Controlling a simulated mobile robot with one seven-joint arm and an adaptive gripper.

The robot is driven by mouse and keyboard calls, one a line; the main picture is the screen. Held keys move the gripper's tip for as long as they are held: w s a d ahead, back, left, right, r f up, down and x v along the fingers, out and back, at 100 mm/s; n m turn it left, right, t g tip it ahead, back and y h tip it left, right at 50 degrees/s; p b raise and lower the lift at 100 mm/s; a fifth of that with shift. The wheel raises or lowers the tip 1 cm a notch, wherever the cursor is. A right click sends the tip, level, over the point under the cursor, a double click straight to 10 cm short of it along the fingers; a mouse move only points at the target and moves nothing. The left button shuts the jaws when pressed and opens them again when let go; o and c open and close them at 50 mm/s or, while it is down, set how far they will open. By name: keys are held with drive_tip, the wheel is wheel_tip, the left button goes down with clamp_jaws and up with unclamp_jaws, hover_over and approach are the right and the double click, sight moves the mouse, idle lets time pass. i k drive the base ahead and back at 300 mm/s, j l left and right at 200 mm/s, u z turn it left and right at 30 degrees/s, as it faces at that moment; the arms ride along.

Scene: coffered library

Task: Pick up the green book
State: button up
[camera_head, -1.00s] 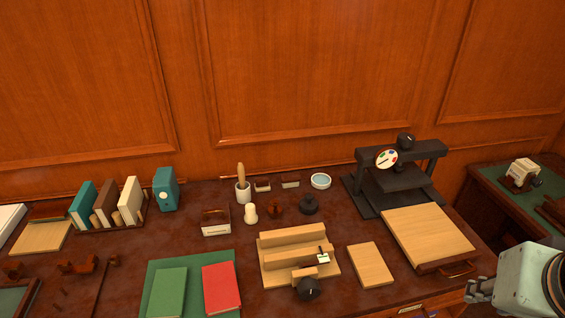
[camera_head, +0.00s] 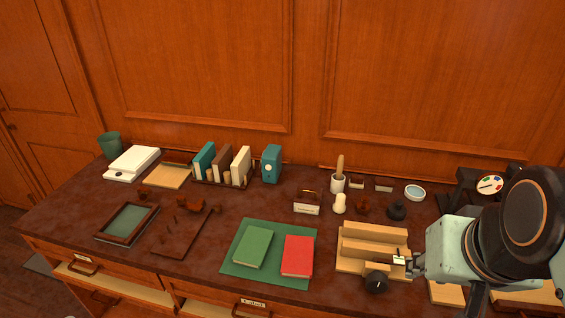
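The green book (camera_head: 254,247) lies flat on the left part of a green mat (camera_head: 268,225) near the desk's front edge. A red book (camera_head: 298,256) lies beside it on the same mat, with a strip of mat between them. My gripper (camera_head: 408,266) is at the right, beside the wooden stepped stand and well to the right of the green book. It is small and partly merged with the stand behind it, so I cannot tell how far its fingers are apart. Nothing shows held in it.
A row of upright books (camera_head: 222,166) and a teal box (camera_head: 271,164) stand at the back. A wooden stepped stand (camera_head: 372,250) with a black knob is right of the mat. A dark rack (camera_head: 183,232) and framed tray (camera_head: 127,222) lie left. My arm hides much of the press.

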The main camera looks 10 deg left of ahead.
sight(252, 251)
drive_tip(key=u, duration=1.15)
